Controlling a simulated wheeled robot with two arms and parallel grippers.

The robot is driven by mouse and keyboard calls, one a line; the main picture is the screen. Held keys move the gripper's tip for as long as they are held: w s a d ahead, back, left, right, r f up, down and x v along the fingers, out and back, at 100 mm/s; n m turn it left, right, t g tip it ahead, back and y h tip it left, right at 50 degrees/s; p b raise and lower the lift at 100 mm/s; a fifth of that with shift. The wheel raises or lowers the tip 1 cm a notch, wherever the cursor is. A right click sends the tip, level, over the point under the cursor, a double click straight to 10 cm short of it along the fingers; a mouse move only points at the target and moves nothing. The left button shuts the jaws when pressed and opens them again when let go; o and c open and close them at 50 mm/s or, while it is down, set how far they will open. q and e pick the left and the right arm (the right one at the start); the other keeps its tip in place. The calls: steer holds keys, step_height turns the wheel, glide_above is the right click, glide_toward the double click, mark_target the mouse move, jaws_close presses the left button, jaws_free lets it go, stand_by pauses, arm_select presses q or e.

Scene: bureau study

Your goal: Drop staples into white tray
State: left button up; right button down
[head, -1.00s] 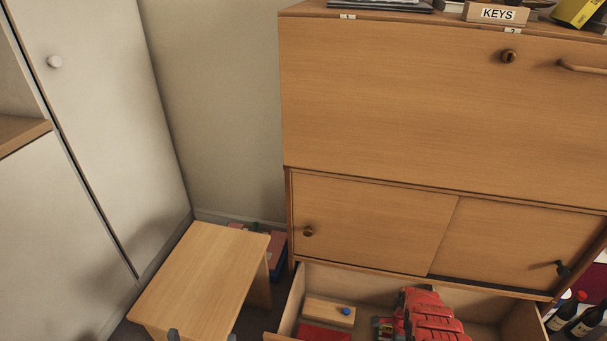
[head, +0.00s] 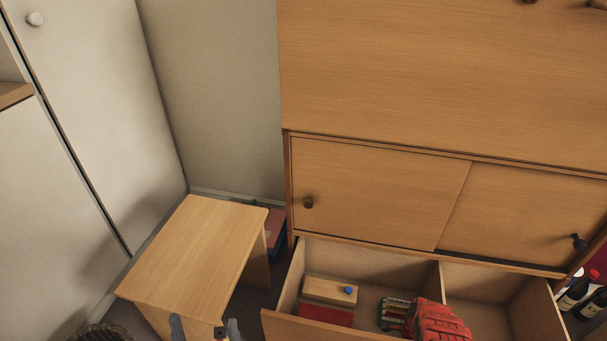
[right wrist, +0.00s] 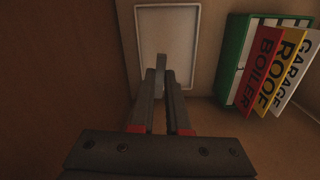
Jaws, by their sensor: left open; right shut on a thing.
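In the right wrist view, my right gripper (right wrist: 162,88) is shut on a small grey strip, seemingly the staples (right wrist: 160,64). The strip sticks up past the fingertips and overlaps the white tray (right wrist: 139,45) in the picture; I cannot tell its height above it. The tray looks otherwise empty and lies inside a wooden compartment. In the head view the tray and the right fingertips are not visible. My left gripper (head: 205,330) is open and empty at the bottom edge, in front of a small wooden table.
The wooden table (head: 200,245) stands left. Bottles (head: 588,302) stand right.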

steer(key=shift+f, duration=0.1)
steer(key=c, duration=0.8)
jaws_free()
steer(key=shift+r+p, duration=0.6)
steer(key=shift+r, duration=0.05)
step_height(320, 180, up, 16)
steer(key=p, duration=0.6)
steer(key=shift+r+p, duration=0.1)
steer(key=shift+p, duration=0.25)
